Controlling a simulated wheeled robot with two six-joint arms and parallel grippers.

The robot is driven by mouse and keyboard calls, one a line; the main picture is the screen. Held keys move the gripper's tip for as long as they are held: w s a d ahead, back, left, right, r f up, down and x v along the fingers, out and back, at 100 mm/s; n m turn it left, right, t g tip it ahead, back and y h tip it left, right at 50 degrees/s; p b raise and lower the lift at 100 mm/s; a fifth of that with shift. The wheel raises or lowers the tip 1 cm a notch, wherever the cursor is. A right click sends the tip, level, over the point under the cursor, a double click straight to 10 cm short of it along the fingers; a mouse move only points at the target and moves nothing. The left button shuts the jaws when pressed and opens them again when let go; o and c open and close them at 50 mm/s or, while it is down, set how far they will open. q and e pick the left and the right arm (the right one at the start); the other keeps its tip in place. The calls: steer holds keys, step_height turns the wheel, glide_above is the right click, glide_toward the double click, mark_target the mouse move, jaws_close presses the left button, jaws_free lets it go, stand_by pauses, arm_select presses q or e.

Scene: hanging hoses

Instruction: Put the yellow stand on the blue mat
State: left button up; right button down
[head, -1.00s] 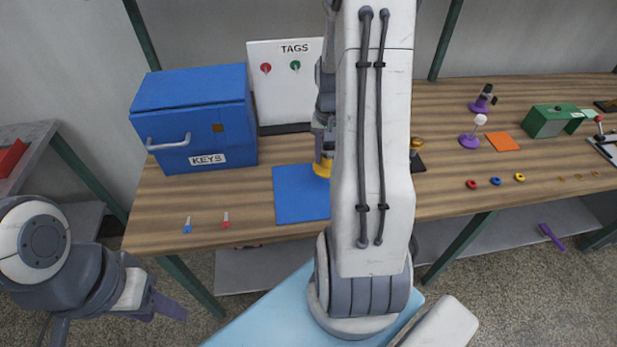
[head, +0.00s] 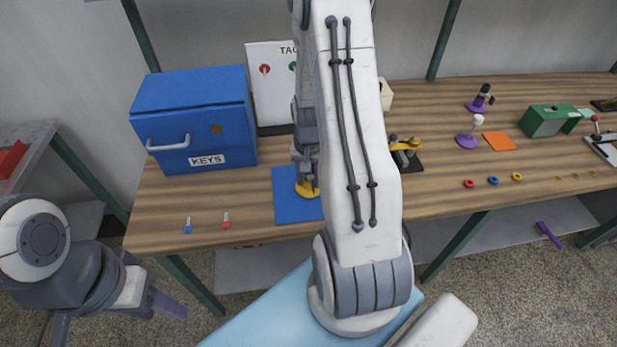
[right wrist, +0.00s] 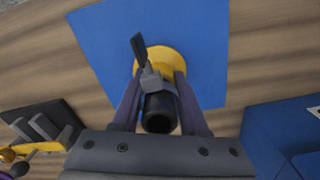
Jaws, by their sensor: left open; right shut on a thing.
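The yellow stand has a round yellow base (head: 312,190) and shows in the right wrist view (right wrist: 174,62) with a dark upright part on top. My right gripper (right wrist: 158,80) is shut on the stand's upright part; in the head view the arm partly hides it. The stand's base is over the blue mat (head: 286,208), which also shows around it in the right wrist view (right wrist: 110,40). I cannot tell whether the base touches the mat. My left gripper (head: 172,306) is open and empty, low in front of the table at the left.
A blue KEYS box (head: 190,120) stands left of the mat, with a blue key (head: 187,226) and a red key (head: 226,220) in front. A black base (head: 412,160) with a yellow-topped device is right of my arm. Purple stands, an orange mat (head: 499,141) and a green box (head: 546,121) are farther right.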

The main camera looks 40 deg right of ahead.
steer(key=shift+c, duration=2.1)
jaws_free()
steer(key=shift+f, duration=0.1)
step_height(320, 180, up, 12)
steer(key=shift+r, duration=0.2)
steer(key=s+a+r+n, duration=0.15)
steer(key=a+n, duration=0.25)
steer(key=a, duration=0.6)
steer(key=s+a+r+n, duration=0.1)
steer(key=a+r+n, duration=0.25)
steer(key=a, duration=0.55)
steer(key=s+a+r+n+y, duration=0.1)
steer(key=s+a+n, duration=0.9)
steer(key=s+a, duration=0.2)
steer(key=shift+s+r, duration=0.25)
steer(key=shift+s, duration=0.65)
